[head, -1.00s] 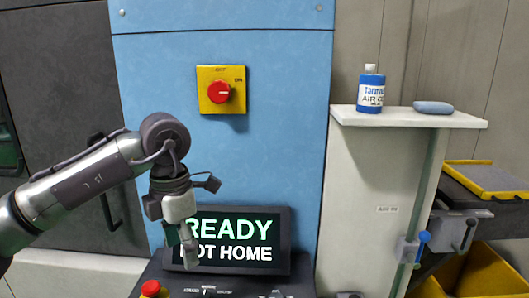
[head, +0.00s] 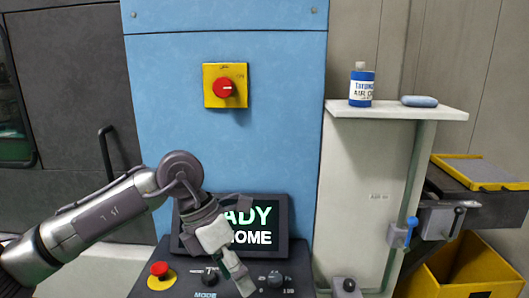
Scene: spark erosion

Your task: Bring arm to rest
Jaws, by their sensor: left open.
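My left arm comes in from the lower left. Its gripper (head: 240,280) points down and to the right, over the control panel (head: 185,262) and in front of the screen (head: 281,222). The gripper is open, with nothing seen in it. It hides the left part of the screen, where "ADY" and "OME" still show. I cannot tell whether the fingertips touch the panel. My right gripper is not in view.
A red emergency button (head: 159,269) and black knobs (head: 210,276) sit on the panel near the gripper. Above are a red switch (head: 223,88) on a yellow plate, and a shelf (head: 395,110) with a blue bottle (head: 361,88). A yellow bin (head: 440,270) stands lower right.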

